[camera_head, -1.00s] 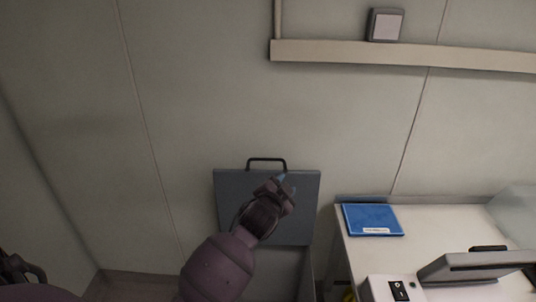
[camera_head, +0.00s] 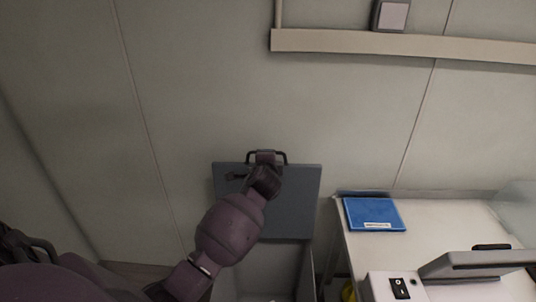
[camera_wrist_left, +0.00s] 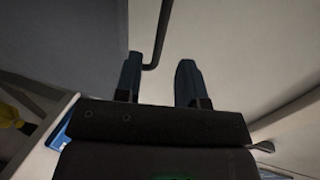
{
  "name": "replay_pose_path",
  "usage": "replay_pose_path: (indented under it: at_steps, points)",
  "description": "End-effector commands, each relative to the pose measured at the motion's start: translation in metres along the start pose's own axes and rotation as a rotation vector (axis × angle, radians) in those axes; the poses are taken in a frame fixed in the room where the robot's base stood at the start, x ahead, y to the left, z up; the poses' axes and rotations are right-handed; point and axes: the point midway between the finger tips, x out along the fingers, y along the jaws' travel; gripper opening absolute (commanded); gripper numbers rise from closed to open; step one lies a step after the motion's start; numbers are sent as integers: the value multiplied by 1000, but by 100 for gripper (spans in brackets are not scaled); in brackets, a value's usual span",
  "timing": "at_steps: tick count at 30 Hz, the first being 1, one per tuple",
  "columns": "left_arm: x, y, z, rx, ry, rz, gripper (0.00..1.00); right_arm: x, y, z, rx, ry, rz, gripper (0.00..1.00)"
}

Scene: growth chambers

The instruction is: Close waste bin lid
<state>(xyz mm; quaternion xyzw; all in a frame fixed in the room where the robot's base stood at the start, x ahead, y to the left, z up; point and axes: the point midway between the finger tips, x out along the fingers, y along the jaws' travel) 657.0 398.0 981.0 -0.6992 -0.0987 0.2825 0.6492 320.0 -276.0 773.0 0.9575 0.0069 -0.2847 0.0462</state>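The waste bin lid (camera_head: 300,200) is a flat grey panel standing raised, close to upright, near the wall. Its dark loop handle (camera_head: 283,156) is on the top edge. My left gripper (camera_head: 265,156) is at that handle, with my arm crossing in front of the lid. In the left wrist view the two fingers of my left gripper (camera_wrist_left: 159,80) are apart, and the handle bar (camera_wrist_left: 161,40) reaches in between them, its lower bend close to the left finger. The grey lid (camera_wrist_left: 60,40) fills the upper left there. My right gripper is not in view.
The open bin (camera_head: 270,270) shows below the lid, partly hidden by my arm. To its right is a white counter (camera_head: 450,220) with a blue pad (camera_head: 374,214) and a grey device (camera_head: 470,264). A pale rail (camera_head: 400,43) runs along the wall above.

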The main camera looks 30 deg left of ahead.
Motion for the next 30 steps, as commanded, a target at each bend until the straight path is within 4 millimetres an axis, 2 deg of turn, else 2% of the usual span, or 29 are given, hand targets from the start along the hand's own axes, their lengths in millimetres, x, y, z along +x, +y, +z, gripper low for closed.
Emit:
replay_pose_path:
  at_steps: [6, 12, 18, 26, 30]
  points:
    - [37, 1, 0, 1, 0, 0, 37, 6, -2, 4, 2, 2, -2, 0]
    - [60, 2, -1, -1, 1, 2, 37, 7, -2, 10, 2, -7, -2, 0]
    - [69, 1, 0, -2, 1, 1, 37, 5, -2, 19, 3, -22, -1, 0]
    - [70, 0, 0, -2, 1, 0, 37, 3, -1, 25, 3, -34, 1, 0]
    - [69, 0, 0, -2, 1, 0, 18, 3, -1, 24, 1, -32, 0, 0]
